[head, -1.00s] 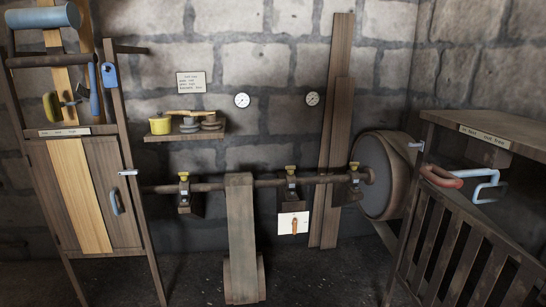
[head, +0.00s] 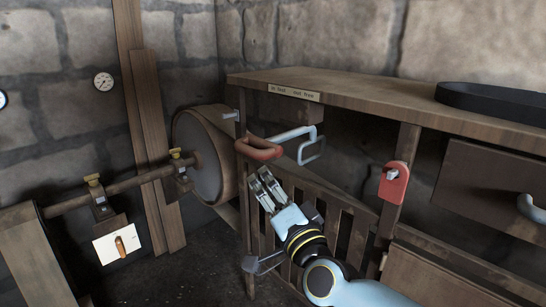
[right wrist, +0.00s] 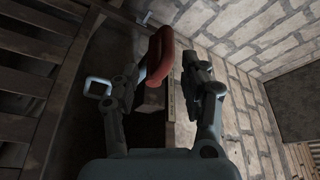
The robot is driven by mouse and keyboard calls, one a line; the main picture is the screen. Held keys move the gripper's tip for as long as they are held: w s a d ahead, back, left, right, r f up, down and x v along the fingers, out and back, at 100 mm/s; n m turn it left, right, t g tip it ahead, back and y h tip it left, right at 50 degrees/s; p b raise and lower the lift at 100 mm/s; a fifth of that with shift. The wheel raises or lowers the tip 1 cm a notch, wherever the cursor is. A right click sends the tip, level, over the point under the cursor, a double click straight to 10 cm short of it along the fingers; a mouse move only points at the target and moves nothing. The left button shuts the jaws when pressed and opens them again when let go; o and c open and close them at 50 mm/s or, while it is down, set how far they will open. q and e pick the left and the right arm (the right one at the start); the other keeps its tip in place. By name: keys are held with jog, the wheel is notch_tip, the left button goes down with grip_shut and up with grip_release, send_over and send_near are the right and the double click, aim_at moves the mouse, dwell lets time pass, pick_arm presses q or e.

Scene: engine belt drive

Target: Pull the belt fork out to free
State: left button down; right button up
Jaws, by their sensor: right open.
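The belt fork's red handle (head: 258,149) sticks out at the near left corner of the wooden bench frame, below a small label plate (head: 294,92). A pale blue-grey bent rod (head: 292,133) runs beside it. My right gripper (head: 263,182) is just below the red handle, its fingers apart and pointing up at it. In the right wrist view the red handle (right wrist: 157,56) shows between the open fingers (right wrist: 172,62), close to the left fingertip; I cannot tell whether they touch. My left gripper is out of view.
The slatted gate (head: 342,225) stands close behind my right arm. A red tag-like part (head: 394,182) sits on the bench post. A black belt (head: 490,103) lies on the bench top. The large drum (head: 205,160) and shaft (head: 130,190) are to the left.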

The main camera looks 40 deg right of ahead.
aim_at(248, 151)
jog(key=x, duration=0.3)
jog(key=r+x, duration=0.1)
jog(key=x, duration=0.6)
jog(key=shift+w+d+r, duration=0.15)
jog(key=shift+w+r, duration=0.1)
jog(key=shift+r, duration=0.05)
jog(key=shift+w+d, duration=0.1)
jog(key=shift+w, duration=0.2)
jog(key=shift+r, duration=0.1)
jog(key=shift+c, duration=1.8)
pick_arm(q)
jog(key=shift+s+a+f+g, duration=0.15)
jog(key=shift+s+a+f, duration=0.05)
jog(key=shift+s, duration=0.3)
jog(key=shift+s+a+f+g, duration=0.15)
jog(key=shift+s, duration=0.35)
pick_arm(e)
grip_shut()
